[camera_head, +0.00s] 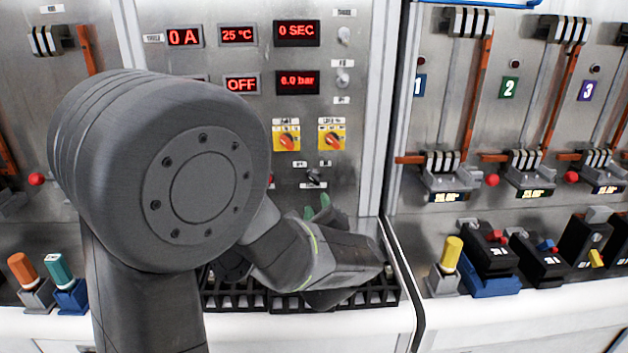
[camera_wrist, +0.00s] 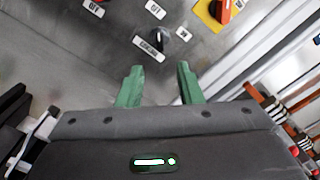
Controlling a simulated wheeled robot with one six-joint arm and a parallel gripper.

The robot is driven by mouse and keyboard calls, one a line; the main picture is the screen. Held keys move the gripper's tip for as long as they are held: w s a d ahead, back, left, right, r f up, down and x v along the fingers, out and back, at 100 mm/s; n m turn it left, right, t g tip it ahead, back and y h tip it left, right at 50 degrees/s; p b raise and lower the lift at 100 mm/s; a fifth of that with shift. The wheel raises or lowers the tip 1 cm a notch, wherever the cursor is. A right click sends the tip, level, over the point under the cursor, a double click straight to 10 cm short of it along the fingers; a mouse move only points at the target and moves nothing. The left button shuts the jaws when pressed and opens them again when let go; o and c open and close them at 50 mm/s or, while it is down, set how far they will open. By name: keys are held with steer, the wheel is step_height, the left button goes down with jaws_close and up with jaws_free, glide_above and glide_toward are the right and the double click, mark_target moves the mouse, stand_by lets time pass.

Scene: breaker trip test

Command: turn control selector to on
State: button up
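A small black rotary selector (camera_head: 314,177) sits low on the metal panel, below two orange knobs. I take it for the control selector. In the wrist view the black selector (camera_wrist: 159,39) has small white labels around it, and its setting is hard to tell. My gripper (camera_head: 316,206) is just below the selector in the head view, with its green fingertips showing. In the wrist view my gripper (camera_wrist: 160,67) is open and empty. Its two fingers point towards the selector, which lies beyond the gap between the tips and looks untouched.
Two orange knobs on yellow plates, left (camera_head: 286,137) and right (camera_head: 332,135), are above the selector. Red displays (camera_head: 297,82) are higher up. A black slotted rack (camera_head: 383,292) lies beneath my gripper. Breaker tools (camera_head: 490,262) stand on the right ledge.

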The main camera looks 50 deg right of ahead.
mark_target(314, 181)
steer(key=p+x, duration=0.2)
steer(key=x, duration=0.9)
steer(key=shift+w+d+p, duration=0.2)
steer(key=shift+w+p, duration=0.1)
steer(key=shift+p, duration=0.05)
jaws_close()
